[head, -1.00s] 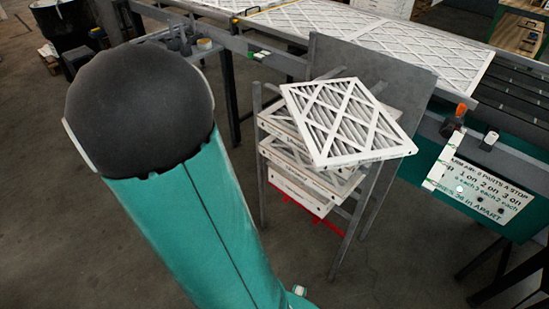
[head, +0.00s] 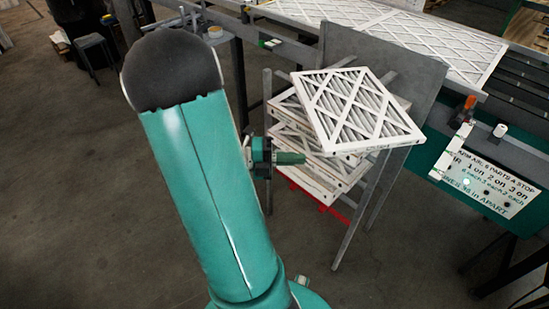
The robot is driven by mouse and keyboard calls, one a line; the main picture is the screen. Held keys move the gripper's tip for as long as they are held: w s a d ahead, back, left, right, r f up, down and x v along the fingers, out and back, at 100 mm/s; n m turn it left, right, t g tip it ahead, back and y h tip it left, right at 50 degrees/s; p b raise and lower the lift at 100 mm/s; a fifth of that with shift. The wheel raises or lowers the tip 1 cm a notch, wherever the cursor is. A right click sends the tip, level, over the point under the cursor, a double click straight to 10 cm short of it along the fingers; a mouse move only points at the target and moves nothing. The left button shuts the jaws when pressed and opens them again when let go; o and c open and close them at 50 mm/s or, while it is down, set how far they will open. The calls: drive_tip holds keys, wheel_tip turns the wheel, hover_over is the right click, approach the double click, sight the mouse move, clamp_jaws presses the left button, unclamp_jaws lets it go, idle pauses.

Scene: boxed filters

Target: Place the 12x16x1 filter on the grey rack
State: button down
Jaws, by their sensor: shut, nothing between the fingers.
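The grey rack (head: 378,198) stands right of my arm and holds several white-framed filters. The top filter (head: 356,108) lies on the stack, turned at an angle, its lattice face up and its corners reaching past the filters below. More filters (head: 322,172) lie stacked under it, with their front edges showing. I cannot read sizes on their edges, so I cannot tell which is the 12x16x1. My gripper (head: 300,158) is shut and empty at the left front of the stack, pointing right towards the filter edges. I cannot tell whether it touches them.
A grey panel (head: 425,75) rises behind the rack. A conveyor (head: 478,62) with more filters runs along the back. The floor (head: 400,270) in front of the rack is clear.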

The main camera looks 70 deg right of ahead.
drive_tip(key=s+d, duration=0.1)
drive_tip(key=d, duration=0.1)
drive_tip(key=s+d, duration=0.1)
drive_tip(key=d, duration=0.1)
drive_tip(key=shift+s, duration=0.3)
drive_tip(key=shift+d, duration=0.1)
drive_tip(key=d, duration=0.1)
drive_tip(key=s+d, duration=0.1)
drive_tip(key=d, duration=0.1)
drive_tip(key=shift+s+d, duration=0.15)
drive_tip(key=shift+s, duration=0.15)
